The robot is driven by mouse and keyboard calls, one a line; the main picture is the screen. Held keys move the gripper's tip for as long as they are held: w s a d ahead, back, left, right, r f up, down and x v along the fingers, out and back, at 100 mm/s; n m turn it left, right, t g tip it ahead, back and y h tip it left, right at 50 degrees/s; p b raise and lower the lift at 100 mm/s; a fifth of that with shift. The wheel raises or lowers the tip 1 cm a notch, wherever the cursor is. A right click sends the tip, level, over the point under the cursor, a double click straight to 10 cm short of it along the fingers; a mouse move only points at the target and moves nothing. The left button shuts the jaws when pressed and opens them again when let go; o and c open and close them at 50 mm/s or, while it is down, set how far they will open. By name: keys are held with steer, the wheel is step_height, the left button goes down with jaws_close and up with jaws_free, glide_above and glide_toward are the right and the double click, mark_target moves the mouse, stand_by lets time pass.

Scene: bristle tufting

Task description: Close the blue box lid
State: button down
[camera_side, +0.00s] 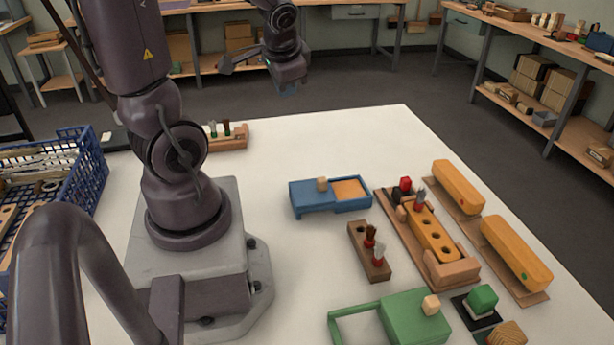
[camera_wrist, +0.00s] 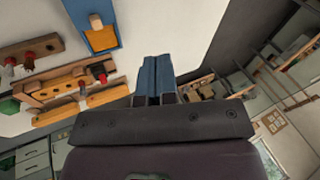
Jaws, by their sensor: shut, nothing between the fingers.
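The blue box (camera_side: 368,197) stands on the white table, right of my arm's base. Its blue lid (camera_side: 303,193), with a small wooden knob (camera_side: 322,184), sits toward the left end. The right part of the box is uncovered and shows a tan inside (camera_side: 350,189). In the wrist view the blue box (camera_wrist: 112,14) is at the top left, with the knob (camera_wrist: 95,21) and tan inside (camera_wrist: 102,40) visible. My gripper (camera_side: 288,88) is raised beyond the box, well clear of it. Its blue fingers (camera_wrist: 157,66) are together and empty.
A green box (camera_side: 405,318) with a wooden knob stands at the front. Two orange pieces lie farther right. Bare table lies behind the box.

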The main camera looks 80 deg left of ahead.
steer(key=s+a+f+m+y, duration=0.1)
steer(key=s+a+f+m, duration=0.3)
steer(key=a, duration=0.5)
steer(key=m+t+h, duration=0.4)
steer(key=m+h, duration=0.7)
steer(key=m, duration=0.4)
glide_toward(318, 191)
steer(key=d+f, duration=0.1)
steer(key=s+f, duration=0.1)
steer(key=f, duration=0.1)
steer(key=s+d+f, duration=0.1)
steer(key=shift+d+f, duration=0.25)
steer(key=shift+d, duration=0.15)
steer(key=w, duration=0.2)
steer(key=shift+w, duration=0.35)
steer(key=shift+w+a, duration=0.1)
steer(key=shift+w, duration=0.65)
